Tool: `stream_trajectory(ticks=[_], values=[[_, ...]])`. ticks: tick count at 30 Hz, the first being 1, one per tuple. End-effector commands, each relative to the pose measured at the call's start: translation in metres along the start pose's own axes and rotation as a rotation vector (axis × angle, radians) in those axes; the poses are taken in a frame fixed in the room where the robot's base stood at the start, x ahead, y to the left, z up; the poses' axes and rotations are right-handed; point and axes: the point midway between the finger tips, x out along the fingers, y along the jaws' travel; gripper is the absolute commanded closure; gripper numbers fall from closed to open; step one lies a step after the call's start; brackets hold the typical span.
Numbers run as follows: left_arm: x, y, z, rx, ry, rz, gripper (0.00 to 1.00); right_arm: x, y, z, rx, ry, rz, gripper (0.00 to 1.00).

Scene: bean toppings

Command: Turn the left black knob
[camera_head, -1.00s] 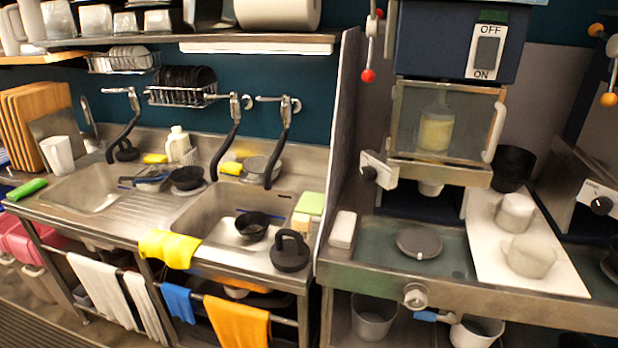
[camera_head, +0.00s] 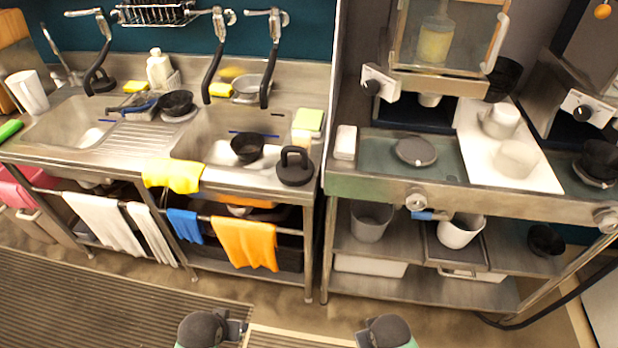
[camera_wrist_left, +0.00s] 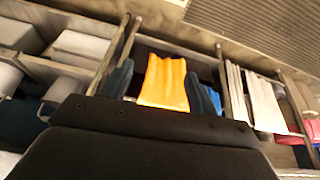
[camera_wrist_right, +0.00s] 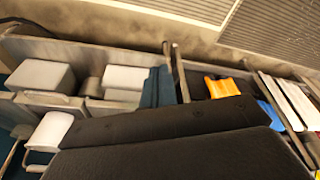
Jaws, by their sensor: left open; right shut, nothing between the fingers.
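The left black knob (camera_head: 371,86) sits on a small white panel below the glass-fronted dispenser, right of the partition. A second black knob (camera_head: 582,113) is on a similar white panel at the far right. My left gripper (camera_wrist_left: 162,75) is open and empty in the left wrist view, its two dark fingers apart. My right gripper (camera_wrist_right: 159,86) is shut and empty in the right wrist view, its fingers together. Only parts of my arms show at the bottom of the head view, low and well apart from both knobs. The knob's mark is too small to read.
The steel counter (camera_head: 400,184) has a round grey disc (camera_head: 416,151) and a white board (camera_head: 473,167) with pots below the dispenser. The floor in front is clear.

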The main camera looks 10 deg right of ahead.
Motion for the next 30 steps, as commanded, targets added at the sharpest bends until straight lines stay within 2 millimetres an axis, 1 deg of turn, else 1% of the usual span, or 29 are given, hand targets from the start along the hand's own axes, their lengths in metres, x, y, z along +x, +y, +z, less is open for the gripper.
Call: stream_trajectory(ticks=[1,4,7,11,14,15,17,18,23,24,30], values=[[-0.014,0.004,-0.019,0.008,0.034,0.01,0.4,-0.006,0.001,-0.003,0.0,0.004,0.002,1.0],[-0.029,0.014,-0.046,0.02,0.087,0.034,0.4,-0.007,0.002,-0.005,-0.001,0.008,0.004,1.0],[-0.041,0.024,-0.072,0.032,0.138,0.059,0.4,-0.003,0.003,-0.006,-0.001,0.009,0.005,1.0],[-0.055,0.038,-0.109,0.053,0.212,0.097,0.4,0.009,0.003,-0.006,-0.002,0.01,0.006,1.0],[-0.064,0.053,-0.141,0.072,0.278,0.134,0.4,0.025,0.003,-0.004,-0.004,0.009,0.007,1.0],[-0.069,0.06,-0.156,0.081,0.308,0.151,0.4,0.034,0.003,-0.002,-0.004,0.007,0.006,1.0],[-0.074,0.071,-0.179,0.095,0.354,0.18,0.4,0.049,0.003,0.001,-0.005,0.005,0.006,1.0],[-0.078,0.079,-0.195,0.105,0.386,0.2,0.4,0.06,0.002,0.003,-0.006,0.003,0.006,1.0],[-0.092,0.11,-0.252,0.144,0.501,0.279,0.4,0.107,0.001,0.016,-0.008,-0.004,0.004,1.0],[-0.096,0.118,-0.265,0.153,0.527,0.299,0.4,0.119,0.001,0.021,-0.009,-0.006,0.004,1.0],[-0.114,0.154,-0.329,0.199,0.65,0.394,0.4,0.178,-0.001,0.046,-0.013,-0.017,0.002,1.0]])
